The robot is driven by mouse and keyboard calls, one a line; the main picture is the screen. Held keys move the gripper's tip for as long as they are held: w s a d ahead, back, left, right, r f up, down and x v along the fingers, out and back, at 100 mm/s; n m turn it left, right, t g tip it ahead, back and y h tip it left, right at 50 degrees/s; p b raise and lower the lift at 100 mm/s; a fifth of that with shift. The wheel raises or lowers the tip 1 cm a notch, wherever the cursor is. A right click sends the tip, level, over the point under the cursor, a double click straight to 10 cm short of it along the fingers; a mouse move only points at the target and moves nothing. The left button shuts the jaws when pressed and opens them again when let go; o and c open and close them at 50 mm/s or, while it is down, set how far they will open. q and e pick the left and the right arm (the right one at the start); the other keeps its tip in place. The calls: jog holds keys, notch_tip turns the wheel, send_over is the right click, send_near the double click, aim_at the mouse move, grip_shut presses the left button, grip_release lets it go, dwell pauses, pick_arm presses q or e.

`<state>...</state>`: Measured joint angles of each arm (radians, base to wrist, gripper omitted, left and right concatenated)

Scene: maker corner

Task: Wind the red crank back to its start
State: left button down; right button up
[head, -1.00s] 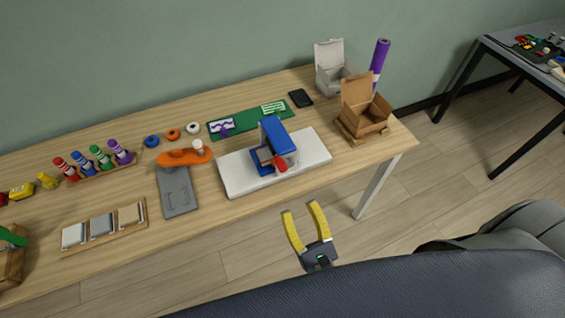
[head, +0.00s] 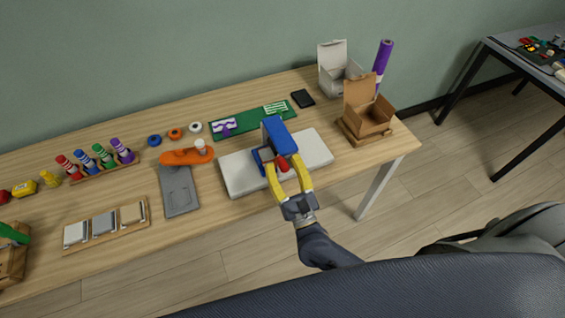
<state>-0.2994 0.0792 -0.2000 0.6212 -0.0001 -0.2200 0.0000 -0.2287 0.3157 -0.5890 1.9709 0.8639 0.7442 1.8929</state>
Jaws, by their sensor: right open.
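A blue press-like device (head: 280,138) stands on a white slab (head: 318,150) near the table's right part. Its red crank (head: 282,163) is on the front side, facing me. My right gripper (head: 288,172) is open, with its yellow fingers on either side of the red crank in the picture. I cannot tell whether the fingers touch it. The fingers hide the lower front of the blue device. My left gripper is not in view.
An orange-handled tool (head: 186,157) and a grey plate (head: 179,192) lie left of the slab. A green mat (head: 245,121) lies behind it. An open cardboard box (head: 368,118) stands to the right. Bare wood shows in front of the grey plate.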

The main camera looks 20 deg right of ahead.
jog(key=shift+w, duration=0.1)
grip_shut()
dwell(0.4)
dwell(0.3)
